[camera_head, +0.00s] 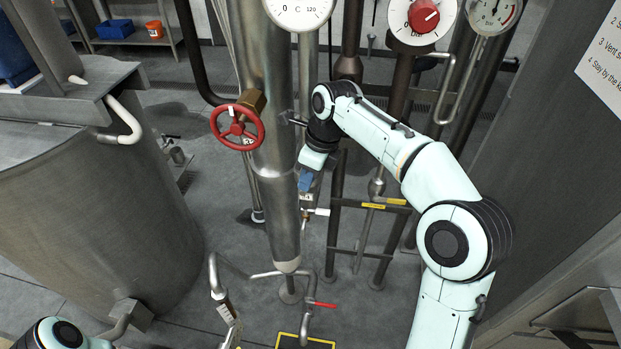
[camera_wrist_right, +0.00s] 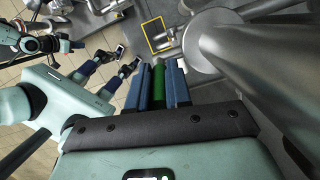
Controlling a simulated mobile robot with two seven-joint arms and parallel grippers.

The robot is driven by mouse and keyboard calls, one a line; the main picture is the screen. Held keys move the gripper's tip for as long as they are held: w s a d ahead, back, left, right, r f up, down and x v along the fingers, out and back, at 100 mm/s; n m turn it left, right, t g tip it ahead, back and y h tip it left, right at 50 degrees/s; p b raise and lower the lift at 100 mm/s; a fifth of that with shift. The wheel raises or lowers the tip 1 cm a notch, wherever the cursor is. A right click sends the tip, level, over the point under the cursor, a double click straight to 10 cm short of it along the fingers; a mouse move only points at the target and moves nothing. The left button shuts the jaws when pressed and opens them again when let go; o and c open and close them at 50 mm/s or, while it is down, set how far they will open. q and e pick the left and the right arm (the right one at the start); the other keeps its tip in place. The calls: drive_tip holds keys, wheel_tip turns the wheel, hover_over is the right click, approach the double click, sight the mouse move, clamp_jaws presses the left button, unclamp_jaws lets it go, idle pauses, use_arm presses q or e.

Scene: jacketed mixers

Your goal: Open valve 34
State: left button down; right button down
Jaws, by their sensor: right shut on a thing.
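The handle does not show clearly in the head view. A small white tag (camera_head: 306,198) hangs just below the gripper, but its number is too small to read, so I cannot tell which valve is 34. Part of my left arm shows at the bottom left of the head view; its gripper is out of view.
A red handwheel (camera_head: 237,127) sits on the steel pipe (camera_head: 277,190), left of my right gripper. A red lever (camera_head: 320,304) and a tagged bent pipe (camera_head: 226,308) are lower down. A large tank (camera_head: 90,220) fills the left. Dark pipes and gauges stand behind my right arm.

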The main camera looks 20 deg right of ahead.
drive_tip(key=shift+w+a+r+g+h, duration=0.2)
drive_tip(key=shift+a+g+h, duration=0.1)
drive_tip(key=shift+h, duration=0.2)
drive_tip(key=c, duration=1.1)
unclamp_jaws()
drive_tip(key=shift+f, duration=0.1)
drive_tip(key=shift+o, duration=0.2)
drive_tip(key=shift+s+d+r, duration=0.15)
drive_tip(key=shift+d+r, duration=0.05)
drive_tip(key=shift+r, duration=1.7)
drive_tip(key=shift+s+d+r, duration=0.1)
drive_tip(key=shift+d+r, duration=0.05)
drive_tip(key=shift+r, duration=1.7)
